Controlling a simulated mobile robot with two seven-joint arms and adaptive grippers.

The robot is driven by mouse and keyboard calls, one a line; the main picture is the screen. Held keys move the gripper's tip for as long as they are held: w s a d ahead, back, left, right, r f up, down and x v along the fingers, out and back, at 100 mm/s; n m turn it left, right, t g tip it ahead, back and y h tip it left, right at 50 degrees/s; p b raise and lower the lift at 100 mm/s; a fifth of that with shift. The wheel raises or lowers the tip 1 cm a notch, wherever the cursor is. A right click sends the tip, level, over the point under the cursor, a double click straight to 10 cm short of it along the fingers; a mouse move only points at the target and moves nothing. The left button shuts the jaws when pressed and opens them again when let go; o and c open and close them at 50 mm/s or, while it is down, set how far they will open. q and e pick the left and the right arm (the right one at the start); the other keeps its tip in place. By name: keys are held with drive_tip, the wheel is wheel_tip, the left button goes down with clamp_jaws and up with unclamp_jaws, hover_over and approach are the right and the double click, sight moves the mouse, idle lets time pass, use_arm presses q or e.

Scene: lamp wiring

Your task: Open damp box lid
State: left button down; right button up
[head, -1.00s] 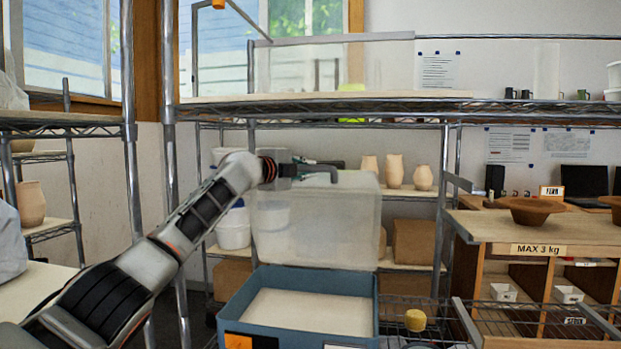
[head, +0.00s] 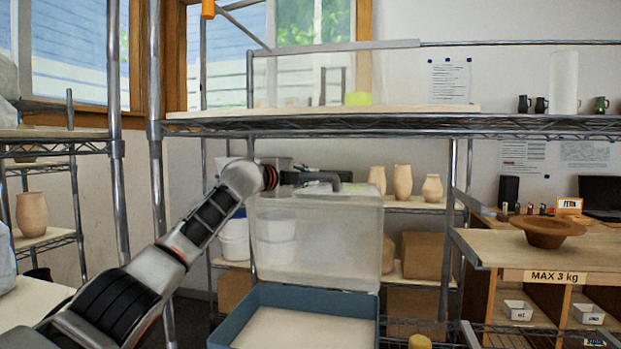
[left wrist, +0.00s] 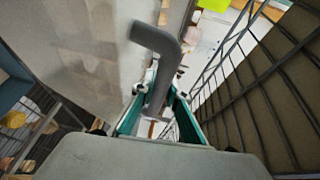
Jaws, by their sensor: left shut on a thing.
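The damp box is a blue open-topped box (head: 222,331) with a pale inside, low in the head view. Its translucent lid (head: 318,245) stands raised, roughly upright, over the box's back edge. The lid's grey bent handle (head: 334,179) is at the top and shows close up in the left wrist view (left wrist: 160,45). My left gripper (head: 300,177) is shut on this handle, and its green-edged fingers (left wrist: 155,108) lie on either side of it. The lower part of the box is cut off by the frame. My right gripper is not in view.
A wire shelf (head: 400,124) runs just above the lid and my left gripper. Clay vases (head: 402,182) and a cardboard box (head: 423,254) stand behind at right. A wooden bench (head: 500,248) with a bowl (head: 548,231) is at right. White buckets (head: 234,240) stand behind the lid's left side.

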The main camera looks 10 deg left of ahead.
use_arm(q)
drive_tip(key=shift+r, duration=0.15)
drive_tip(key=c, duration=2.2)
unclamp_jaws()
drive_tip(key=shift+c, duration=0.2)
drive_tip(key=shift+s, duration=0.1)
drive_tip(key=shift+v, duration=1)
drive_tip(key=v, duration=1)
